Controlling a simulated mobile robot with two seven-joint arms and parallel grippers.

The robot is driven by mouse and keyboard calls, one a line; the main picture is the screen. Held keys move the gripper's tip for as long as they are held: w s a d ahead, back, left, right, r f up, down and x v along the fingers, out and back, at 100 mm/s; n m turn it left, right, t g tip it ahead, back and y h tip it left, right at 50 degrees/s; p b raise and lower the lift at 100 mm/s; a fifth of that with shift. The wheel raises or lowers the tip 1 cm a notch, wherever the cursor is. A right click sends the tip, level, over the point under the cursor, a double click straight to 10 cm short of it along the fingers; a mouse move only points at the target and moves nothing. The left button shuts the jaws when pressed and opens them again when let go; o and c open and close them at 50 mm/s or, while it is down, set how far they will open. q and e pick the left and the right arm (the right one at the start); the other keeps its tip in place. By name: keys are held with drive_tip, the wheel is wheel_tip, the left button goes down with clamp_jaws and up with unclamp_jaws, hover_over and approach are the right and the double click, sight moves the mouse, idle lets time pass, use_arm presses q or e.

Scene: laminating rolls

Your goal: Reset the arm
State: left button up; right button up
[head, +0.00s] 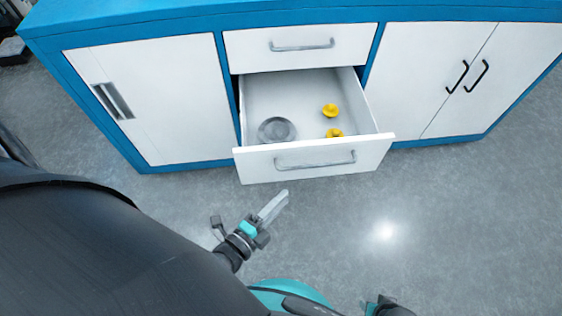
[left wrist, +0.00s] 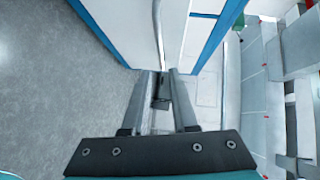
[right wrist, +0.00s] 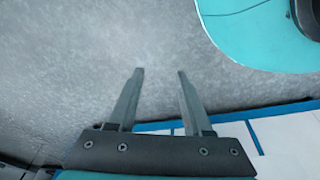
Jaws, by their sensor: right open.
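My left gripper (head: 284,196) is just in front of and below the open drawer's front (head: 250,166), apart from its grey handle (head: 315,163), which shows in full. In the left wrist view its fingers (left wrist: 162,74) stand a small gap apart, with a handle bar (left wrist: 158,32) beyond the tips. Nothing is seen held. My right gripper shows in the right wrist view, its fingers (right wrist: 160,72) wide apart and empty over the floor. In the head view only a bit of the right arm shows at the bottom edge; its fingers cannot be made out.
The drawer holds a grey round object (head: 277,130) and two yellow objects (head: 330,110), (head: 335,132). The blue and white cabinet (head: 150,95) spans the back, its other drawer (head: 250,48) and doors (head: 425,80) shut. The grey floor (head: 450,230) at right is clear.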

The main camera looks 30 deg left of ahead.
use_arm(q)
drive_tip(key=s+a+f+n+g+y+p, duration=0.25)
drive_tip(key=s+f+n+g, duration=0.4)
drive_tip(key=f, duration=0.45)
drive_tip(key=s+a+f+n+g+p, duration=0.2)
drive_tip(key=s+a+f+n+g, duration=0.1)
drive_tip(key=s+n, duration=0.2)
drive_tip(key=s+a+f+n+g+y+p, duration=0.1)
drive_tip(key=s+a+f+n+g, duration=0.2)
drive_tip(key=s, duration=0.5)
drive_tip(key=shift+s+a+f+n+g+p, duration=0.15)
drive_tip(key=shift+a+f+n+g+p, duration=0.15)
drive_tip(key=shift+n+g, duration=0.55)
use_arm(e)
drive_tip(key=s+d+f, duration=0.4)
drive_tip(key=s+d, duration=0.2)
drive_tip(key=s, duration=0.3)
drive_tip(key=shift+s+d+f+h, duration=0.2)
drive_tip(key=shift+f+h, duration=0.1)
drive_tip(key=shift+f, duration=0.1)
